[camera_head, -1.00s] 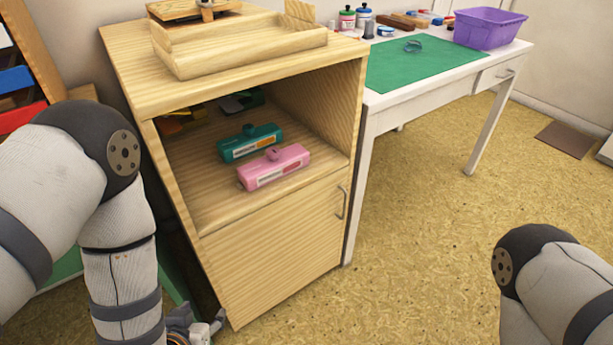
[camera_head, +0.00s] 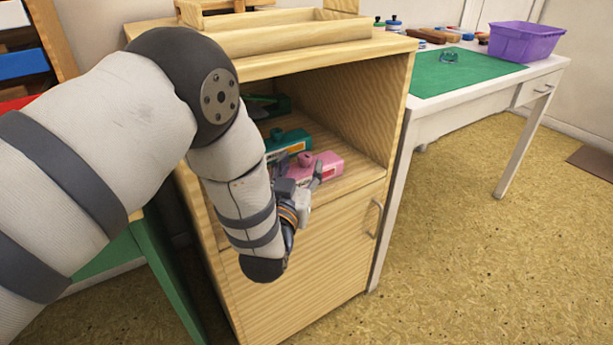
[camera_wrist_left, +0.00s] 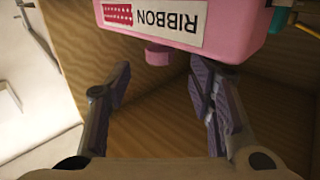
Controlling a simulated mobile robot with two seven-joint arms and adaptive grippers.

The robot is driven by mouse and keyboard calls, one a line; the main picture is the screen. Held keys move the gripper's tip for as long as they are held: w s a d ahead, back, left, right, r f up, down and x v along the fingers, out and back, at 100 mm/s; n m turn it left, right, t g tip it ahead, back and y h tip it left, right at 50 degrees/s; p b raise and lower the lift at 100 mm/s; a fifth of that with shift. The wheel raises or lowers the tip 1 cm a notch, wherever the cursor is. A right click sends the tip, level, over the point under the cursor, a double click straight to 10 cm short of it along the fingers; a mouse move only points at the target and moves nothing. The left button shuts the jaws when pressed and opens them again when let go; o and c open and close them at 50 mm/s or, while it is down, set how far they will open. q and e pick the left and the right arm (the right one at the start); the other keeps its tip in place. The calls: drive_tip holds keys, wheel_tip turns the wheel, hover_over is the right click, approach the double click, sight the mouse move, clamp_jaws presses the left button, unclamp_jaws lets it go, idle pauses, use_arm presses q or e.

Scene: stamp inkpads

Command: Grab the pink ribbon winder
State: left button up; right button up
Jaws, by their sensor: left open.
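The pink ribbon winder (camera_head: 326,164) lies at the front of the cabinet's open shelf, with a round pink knob on top. In the left wrist view the pink winder (camera_wrist_left: 235,22) fills the top, with its "RIBBON" label upside down and its knob between the fingertips in the picture. My left gripper (camera_head: 300,177) is at the shelf's front opening, right at the winder and partly covering it. In the left wrist view the left gripper (camera_wrist_left: 160,80) has its fingers spread, with nothing held between them. My right gripper is out of view.
A teal winder (camera_head: 290,140) lies just behind the pink one. The wooden cabinet (camera_head: 310,260) has side walls and a top board around the shelf. A white table with a green mat (camera_head: 470,68) and a purple bin (camera_head: 525,42) stands to the right.

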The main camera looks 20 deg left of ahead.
sight(303, 160)
use_arm(q)
drive_tip(key=w, duration=0.3)
drive_tip(key=shift+w+a+f+b, duration=0.2)
drive_tip(key=shift+w+a+b, duration=0.05)
drive_tip(key=shift+w+b, duration=0.1)
clamp_jaws()
